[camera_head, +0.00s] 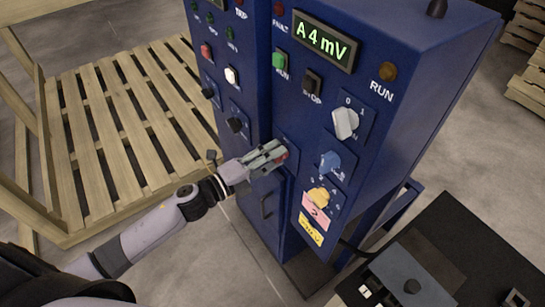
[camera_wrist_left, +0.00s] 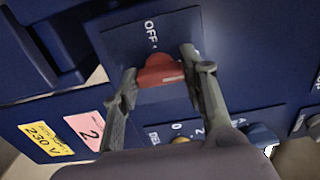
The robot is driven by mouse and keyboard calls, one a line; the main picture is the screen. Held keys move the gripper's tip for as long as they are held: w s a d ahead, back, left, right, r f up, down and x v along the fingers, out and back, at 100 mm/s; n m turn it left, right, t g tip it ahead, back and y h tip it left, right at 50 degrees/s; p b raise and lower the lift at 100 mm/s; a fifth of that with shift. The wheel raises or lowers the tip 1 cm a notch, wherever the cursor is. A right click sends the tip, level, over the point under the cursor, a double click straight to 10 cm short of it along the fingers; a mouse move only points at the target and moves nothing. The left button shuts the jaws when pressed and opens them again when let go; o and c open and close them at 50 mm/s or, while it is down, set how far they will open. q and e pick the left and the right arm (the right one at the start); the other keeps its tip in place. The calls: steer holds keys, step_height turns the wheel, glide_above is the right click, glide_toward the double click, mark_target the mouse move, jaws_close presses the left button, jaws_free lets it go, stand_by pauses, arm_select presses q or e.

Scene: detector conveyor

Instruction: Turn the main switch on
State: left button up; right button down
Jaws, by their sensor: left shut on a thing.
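The main switch is a red rotary knob on a blue plate (camera_wrist_left: 120,45) of the cabinet front. In the left wrist view the red knob (camera_wrist_left: 160,70) sits between the two fingers, with the word OFF printed beside it. My left gripper (camera_wrist_left: 165,78) is shut on the red knob. In the head view my left gripper (camera_head: 272,156) reaches the cabinet face from the left and covers most of the red knob (camera_head: 283,156). My right gripper is not in view.
The blue cabinet (camera_head: 400,130) carries a lit display (camera_head: 326,42), a white knob (camera_head: 345,123), a blue knob (camera_head: 330,164) and a yellow knob (camera_head: 318,197) near the red one. Wooden pallets (camera_head: 130,130) lie at the left. A black table (camera_head: 455,260) stands at the lower right.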

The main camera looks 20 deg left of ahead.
arm_select(q)
steer(key=o, duration=1.2)
steer(key=shift+c, duration=0.2)
steer(key=v, duration=1.2)
steer(key=shift+a+f, duration=0.1)
